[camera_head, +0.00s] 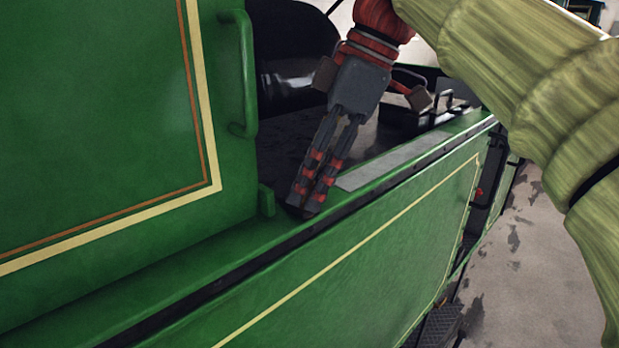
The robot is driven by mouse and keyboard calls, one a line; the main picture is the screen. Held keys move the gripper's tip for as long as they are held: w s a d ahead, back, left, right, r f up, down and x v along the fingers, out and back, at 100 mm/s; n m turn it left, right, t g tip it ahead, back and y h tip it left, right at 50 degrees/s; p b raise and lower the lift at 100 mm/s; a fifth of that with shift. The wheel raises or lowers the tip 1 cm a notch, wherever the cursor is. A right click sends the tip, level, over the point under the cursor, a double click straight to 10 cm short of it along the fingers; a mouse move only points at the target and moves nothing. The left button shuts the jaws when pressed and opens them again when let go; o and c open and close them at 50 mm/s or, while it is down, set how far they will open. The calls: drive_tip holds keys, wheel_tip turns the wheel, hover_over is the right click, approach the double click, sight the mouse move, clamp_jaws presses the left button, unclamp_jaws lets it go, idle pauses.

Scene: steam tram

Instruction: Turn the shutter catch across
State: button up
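My gripper (306,207) hangs down from the top centre, with grey-black fingers banded in red. Its two fingers lie side by side with only a narrow dark gap, and nothing shows between them. The tips are low over the green ledge of the tram, just right of a small upright green block (266,200) at the corner of the green side panel (100,120); the tips are apart from this block. I cannot make out a part that is clearly the shutter catch. Whether the fingertips touch the ledge cannot be told.
A green vertical handrail (246,75) stands on the panel's right edge. Behind my gripper are a black rounded boiler part (300,75) and a dark deck. A grey strip (395,160) lies along the ledge at right. Stained pavement (530,270) is lower right, beside my arm.

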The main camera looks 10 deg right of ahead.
drive_tip(key=shift+d+r, duration=0.2)
drive_tip(key=shift+r, duration=0.2)
drive_tip(key=s+d, duration=0.2)
drive_tip(key=d, duration=1)
drive_tip(key=shift+r, duration=0.1)
